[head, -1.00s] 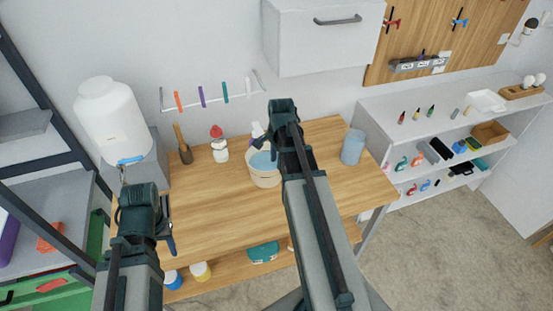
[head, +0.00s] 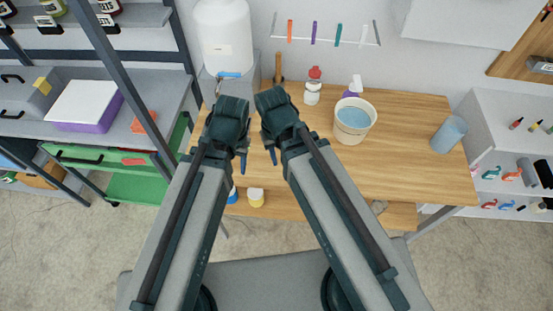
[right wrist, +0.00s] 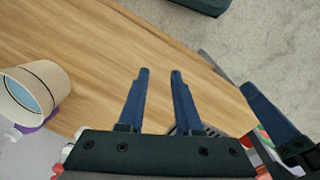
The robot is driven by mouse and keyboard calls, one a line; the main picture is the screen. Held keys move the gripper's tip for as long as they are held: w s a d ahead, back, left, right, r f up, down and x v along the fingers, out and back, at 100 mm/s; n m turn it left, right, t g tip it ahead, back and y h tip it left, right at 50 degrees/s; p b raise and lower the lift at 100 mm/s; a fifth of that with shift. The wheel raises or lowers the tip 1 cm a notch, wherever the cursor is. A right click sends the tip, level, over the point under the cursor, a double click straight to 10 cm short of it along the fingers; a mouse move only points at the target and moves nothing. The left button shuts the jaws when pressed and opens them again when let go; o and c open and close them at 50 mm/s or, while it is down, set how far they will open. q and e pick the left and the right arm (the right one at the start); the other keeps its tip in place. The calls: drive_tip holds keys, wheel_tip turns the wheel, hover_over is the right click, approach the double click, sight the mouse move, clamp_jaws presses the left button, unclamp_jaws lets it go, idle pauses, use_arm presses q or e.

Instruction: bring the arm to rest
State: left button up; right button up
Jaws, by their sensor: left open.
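My left gripper (head: 242,160) is in the middle of the head view, above the front of the wooden workbench, pointing down. It is open, though its fingers show nearly edge-on. My right gripper (head: 271,156) is just right of it at about the same height. In the right wrist view, the right gripper's two blue fingers (right wrist: 160,72) stand apart with nothing between them. A further blue finger at the right edge there looks like part of my left gripper. Both arms come up from the bottom of the head view, roughly mirrored.
The wooden workbench (head: 400,170) carries a bucket (head: 354,120) with a blue inside, a red-capped bottle (head: 313,88), a spray bottle (head: 355,87) and a blue cylinder (head: 449,134). A white jug (head: 224,38) stands at the back left. A shelf rack (head: 95,25) is at left.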

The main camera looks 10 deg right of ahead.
drive_tip(key=shift+s+a+n, duration=0.6)
drive_tip(key=shift+a+n, duration=0.1)
wheel_tip(320, 180, down, 3)
drive_tip(key=b, duration=0.2)
drive_tip(key=shift+r+b, duration=0.2)
drive_tip(key=shift+b, duration=0.1)
drive_tip(key=shift+c, duration=0.3)
